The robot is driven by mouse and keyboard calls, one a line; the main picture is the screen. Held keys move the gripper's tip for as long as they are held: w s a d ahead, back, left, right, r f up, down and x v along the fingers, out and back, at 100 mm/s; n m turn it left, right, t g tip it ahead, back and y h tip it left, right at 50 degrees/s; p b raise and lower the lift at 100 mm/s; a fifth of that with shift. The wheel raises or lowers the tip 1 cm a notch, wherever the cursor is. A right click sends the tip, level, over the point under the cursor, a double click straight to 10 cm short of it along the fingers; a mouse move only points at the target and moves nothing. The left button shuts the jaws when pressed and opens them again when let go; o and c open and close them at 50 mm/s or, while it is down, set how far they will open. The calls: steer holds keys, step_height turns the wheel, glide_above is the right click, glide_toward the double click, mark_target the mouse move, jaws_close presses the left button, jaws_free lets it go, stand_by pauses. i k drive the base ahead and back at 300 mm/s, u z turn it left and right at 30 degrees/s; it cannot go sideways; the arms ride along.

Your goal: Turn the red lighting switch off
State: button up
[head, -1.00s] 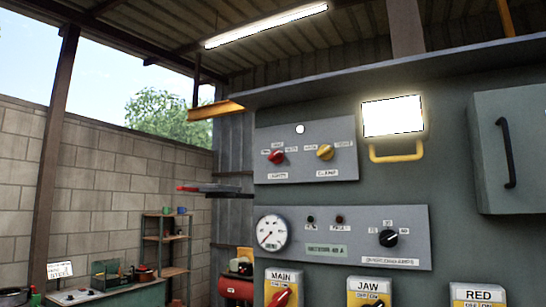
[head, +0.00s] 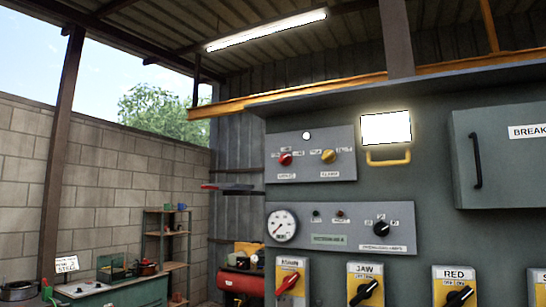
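The red lighting switch (head: 286,159) is a small red knob on the left of the upper grey panel (head: 342,143), in the head view. A small label plate, too small to read surely, sits under it. A yellow knob (head: 328,156) sits to its right on the same panel. The exact angle of the red knob is hard to tell. A square lamp (head: 386,128) right of the panel glows white, and the ceiling tube (head: 267,30) is lit. My gripper is not in view.
Below is a panel with a gauge (head: 281,225) and a black knob (head: 381,228). A row of yellow-plated rotary switches (head: 365,289) runs along the bottom. A breaker box (head: 500,155) juts out at right. A dark flat piece with a red end (head: 232,187) sticks out left of the panels.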

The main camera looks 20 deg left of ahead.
mark_target(286, 159)
steer(key=u, duration=1.65)
steer(key=i, duration=0.6)
steer(key=z, duration=0.05)
